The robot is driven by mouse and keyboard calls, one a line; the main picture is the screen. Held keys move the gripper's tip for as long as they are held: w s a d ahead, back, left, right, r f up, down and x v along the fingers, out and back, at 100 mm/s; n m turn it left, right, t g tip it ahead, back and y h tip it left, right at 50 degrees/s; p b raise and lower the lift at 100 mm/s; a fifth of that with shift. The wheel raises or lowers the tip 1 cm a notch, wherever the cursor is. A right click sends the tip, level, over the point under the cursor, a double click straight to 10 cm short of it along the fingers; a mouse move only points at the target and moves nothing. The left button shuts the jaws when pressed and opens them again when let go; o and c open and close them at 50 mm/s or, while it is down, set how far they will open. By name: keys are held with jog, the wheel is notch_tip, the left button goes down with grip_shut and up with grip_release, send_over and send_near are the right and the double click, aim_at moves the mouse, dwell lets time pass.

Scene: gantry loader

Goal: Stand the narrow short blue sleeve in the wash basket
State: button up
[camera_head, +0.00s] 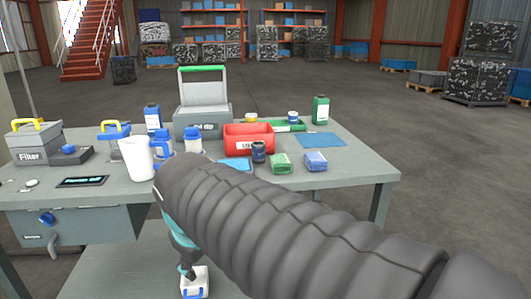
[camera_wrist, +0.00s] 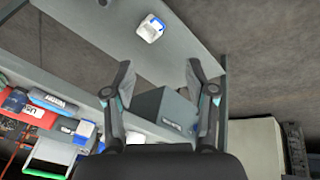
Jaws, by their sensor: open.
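My gripper (camera_wrist: 160,75) is open and empty in the wrist view, with its two fingers wide apart above the lower shelf of the bench. I cannot tell for sure which thing is the narrow short blue sleeve. A small dark blue cylinder (camera_head: 258,152) stands on the bench in front of the red bin, and a blue and white one (camera_head: 293,117) stands behind it. I cannot make out the wash basket for sure either. A grey box with a green handle (camera_head: 203,121) stands at the back of the bench. My arm hides part of the bench front.
A white and blue item (camera_wrist: 150,30) lies on the lower shelf (camera_wrist: 100,25), beyond the fingertips. The bench (camera_head: 352,172) carries a red bin (camera_head: 248,139), a white cup (camera_head: 136,160), a Filter box (camera_head: 33,146) and several bottles. A grey drawer box (camera_head: 75,226) hangs below it.

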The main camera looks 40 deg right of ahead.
jog(key=w+d+r+n+g+h, duration=0.2)
jog(key=w+d+r+n+h, duration=0.1)
jog(key=w+d+r, duration=0.4)
jog(key=n+g+h+p, duration=0.2)
jog(key=n+g+h, duration=0.5)
send_near(253, 143)
jog(key=a, duration=0.3)
jog(key=shift+r, duration=0.1)
jog(key=shift+g, duration=0.5)
jog(key=x, duration=0.2)
jog(key=b+x, duration=0.1)
jog(key=x, duration=0.2)
jog(key=w+b+x, duration=0.1)
jog(key=x, duration=0.2)
jog(key=shift+s+d, duration=0.1)
jog(key=shift+d, duration=0.4)
jog(key=shift+b+x, duration=0.65)
jog(key=shift+x, duration=2.25)
jog(key=shift+d+r, duration=0.1)
jog(key=shift+r, duration=0.05)
grip_shut()
